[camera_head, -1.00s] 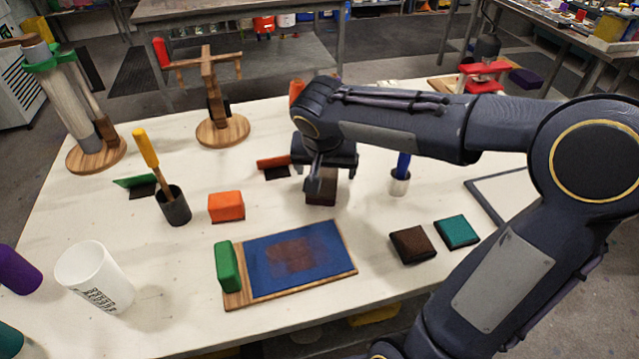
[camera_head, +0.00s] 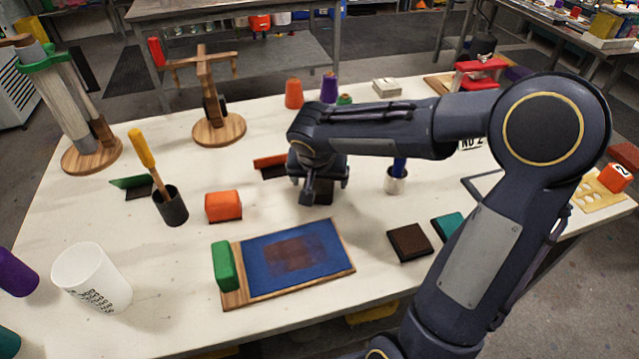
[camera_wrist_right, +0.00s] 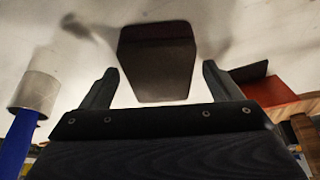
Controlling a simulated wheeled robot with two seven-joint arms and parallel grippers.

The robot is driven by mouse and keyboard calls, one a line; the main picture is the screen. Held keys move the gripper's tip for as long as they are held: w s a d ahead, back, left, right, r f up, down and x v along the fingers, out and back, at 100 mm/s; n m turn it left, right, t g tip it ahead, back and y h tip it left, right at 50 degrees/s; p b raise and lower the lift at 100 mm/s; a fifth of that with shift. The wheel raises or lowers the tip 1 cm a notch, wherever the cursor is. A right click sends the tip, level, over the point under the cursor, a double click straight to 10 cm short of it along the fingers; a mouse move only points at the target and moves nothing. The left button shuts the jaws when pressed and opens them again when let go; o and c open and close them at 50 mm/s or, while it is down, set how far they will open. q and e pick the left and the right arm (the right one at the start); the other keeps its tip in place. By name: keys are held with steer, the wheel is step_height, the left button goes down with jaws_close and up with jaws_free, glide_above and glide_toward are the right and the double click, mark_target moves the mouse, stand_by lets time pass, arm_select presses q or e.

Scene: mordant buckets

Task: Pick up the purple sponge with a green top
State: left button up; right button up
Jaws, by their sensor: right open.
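No sponge that is plainly purple with a green top shows. A flat block with a teal-green top (camera_head: 449,227) lies on the right of the table, partly hidden by my right arm; its sides look dark. My open right gripper (camera_head: 318,188) is over a different, dark brown block, mostly hidden under it in the head view. In the right wrist view this dark block (camera_wrist_right: 157,55) lies ahead of and between the two spread fingers of the right gripper (camera_wrist_right: 160,72), with gaps at both sides. My left gripper is out of view.
A brown block (camera_head: 410,242) lies left of the teal-topped one. A blue-handled tool in a pale cup (camera_head: 396,182) stands right of my gripper. A blue-topped board (camera_head: 300,262) with a green block (camera_head: 222,266), an orange block (camera_head: 223,206) and a dark cup (camera_head: 171,208) are nearby.

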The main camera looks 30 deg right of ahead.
steer(key=shift+f+b, duration=0.25)
steer(key=shift+b, duration=0.15)
stand_by(0.4)
steer(key=c, duration=1.1)
steer(key=shift+r, duration=0.15)
steer(key=shift+c, duration=0.2)
steer(key=shift+r+p, duration=0.1)
steer(key=shift+p, duration=0.3)
step_height(320, 180, up, 4)
steer(key=shift+w+f+p, duration=0.1)
steer(key=shift+f+p, duration=0.15)
steer(key=shift+p, duration=0.1)
steer(key=s+a+r, duration=0.2)
steer(key=s+r, duration=0.2)
steer(key=s, duration=0.2)
steer(key=s+a+r+b, duration=0.1)
steer(key=s+a+r, duration=0.2)
steer(key=s+r, duration=0.2)
steer(key=shift+s+a+r, duration=0.3)
steer(key=shift+s+a, duration=0.05)
steer(key=shift+s, duration=0.65)
